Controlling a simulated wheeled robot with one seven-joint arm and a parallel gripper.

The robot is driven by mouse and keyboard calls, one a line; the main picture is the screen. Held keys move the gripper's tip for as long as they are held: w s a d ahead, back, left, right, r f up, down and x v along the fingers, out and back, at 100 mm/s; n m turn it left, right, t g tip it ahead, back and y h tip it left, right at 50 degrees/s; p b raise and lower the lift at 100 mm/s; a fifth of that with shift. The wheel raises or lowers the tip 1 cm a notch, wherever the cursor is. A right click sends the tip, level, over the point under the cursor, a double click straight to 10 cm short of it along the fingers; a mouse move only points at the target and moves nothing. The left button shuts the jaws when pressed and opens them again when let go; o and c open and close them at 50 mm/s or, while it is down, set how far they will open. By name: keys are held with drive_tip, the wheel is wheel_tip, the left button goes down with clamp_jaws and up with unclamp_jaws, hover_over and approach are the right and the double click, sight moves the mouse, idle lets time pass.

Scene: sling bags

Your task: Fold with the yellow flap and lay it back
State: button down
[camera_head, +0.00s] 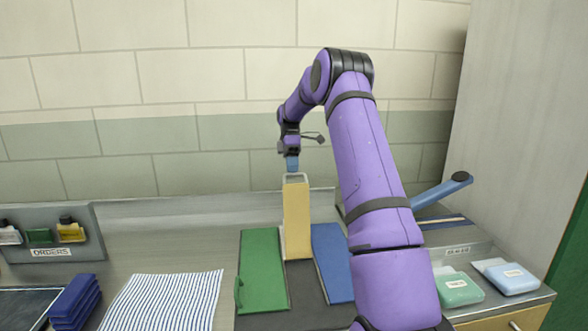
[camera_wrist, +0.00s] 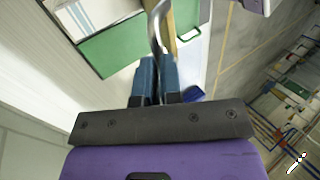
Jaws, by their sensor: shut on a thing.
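The yellow flap (camera_head: 297,225) stands raised, nearly upright, behind a dark center panel (camera_head: 310,296). A pale metal loop (camera_head: 296,176) is at its top edge. My gripper (camera_head: 291,166) points down at this loop and is shut on it. In the wrist view my blue fingertips (camera_wrist: 156,68) are closed around the curved metal loop (camera_wrist: 159,22), with part of the yellow flap (camera_wrist: 186,16) beyond. The green flap (camera_head: 262,268) lies flat left of the center panel, and the blue flap (camera_head: 333,260) lies to its right, partly hidden by my arm.
A striped cloth (camera_head: 165,302) and a blue folded stack (camera_head: 75,302) lie at left, below an orders rack (camera_head: 52,252). At right are a green pouch (camera_head: 459,289), a pale blue pouch (camera_head: 511,278) and a raised blue lever (camera_head: 438,190). The wall stands close behind.

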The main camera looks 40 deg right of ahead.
drive_tip(key=f, duration=0.3)
drive_tip(key=shift+s+a+f+g, duration=0.1)
drive_tip(key=shift+s+f+g, duration=0.1)
drive_tip(key=shift+s+g, duration=0.15)
drive_tip(key=shift+c, duration=1.8)
unclamp_jaws()
drive_tip(key=shift+w+r, duration=0.25)
drive_tip(key=shift+r, duration=0.05)
drive_tip(key=v, duration=0.2)
drive_tip(key=shift+w+d+r, duration=0.2)
drive_tip(key=c, duration=0.8)
drive_tip(key=s+v, duration=0.1)
drive_tip(key=v, duration=0.8)
drive_tip(key=shift+r, duration=0.45)
